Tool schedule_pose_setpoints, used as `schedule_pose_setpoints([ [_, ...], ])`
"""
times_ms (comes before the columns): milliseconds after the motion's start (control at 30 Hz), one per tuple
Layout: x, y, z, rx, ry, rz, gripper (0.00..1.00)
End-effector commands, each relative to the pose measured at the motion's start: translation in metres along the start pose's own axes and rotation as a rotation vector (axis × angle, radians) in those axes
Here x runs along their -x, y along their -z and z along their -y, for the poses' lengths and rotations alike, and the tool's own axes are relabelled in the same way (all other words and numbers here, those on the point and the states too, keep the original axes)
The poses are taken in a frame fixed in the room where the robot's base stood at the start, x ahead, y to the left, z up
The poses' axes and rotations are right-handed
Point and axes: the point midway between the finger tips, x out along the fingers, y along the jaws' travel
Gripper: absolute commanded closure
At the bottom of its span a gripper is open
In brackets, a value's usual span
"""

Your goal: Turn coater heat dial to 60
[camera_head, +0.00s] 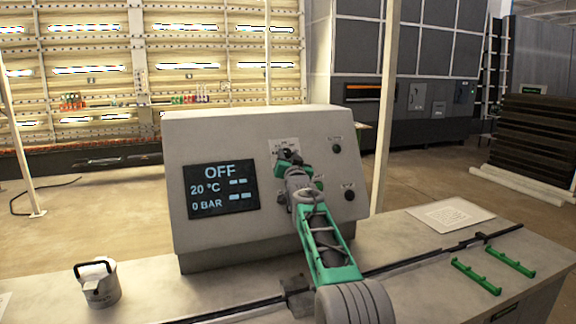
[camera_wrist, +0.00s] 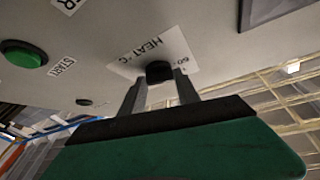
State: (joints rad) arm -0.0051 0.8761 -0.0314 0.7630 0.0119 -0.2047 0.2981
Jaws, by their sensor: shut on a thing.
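The coater control box (camera_head: 245,150) is a grey sloped panel on the bench. Its dark screen (camera_head: 222,190) reads OFF, 20 °C and 0 BAR. The heat dial (camera_wrist: 159,71) is a small black knob on a white label reading HEAT °C, with 60 near its right edge in the wrist view. My gripper (camera_wrist: 160,90) is shut on the dial, one finger on each side. In the head view my gripper (camera_head: 290,160) reaches the upper middle of the panel and mostly hides the dial. The dial's pointer direction cannot be told.
A green START button (camera_wrist: 24,54) sits left of the dial in the wrist view. Black knobs (camera_head: 336,148) are at the panel's right.

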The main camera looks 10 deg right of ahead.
Motion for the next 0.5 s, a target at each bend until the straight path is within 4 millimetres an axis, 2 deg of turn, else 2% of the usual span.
schedule_pose_setpoints([
  [500,-0.0003,0.0015,-0.0023,0.134,0.104,0.0,1.0],
])
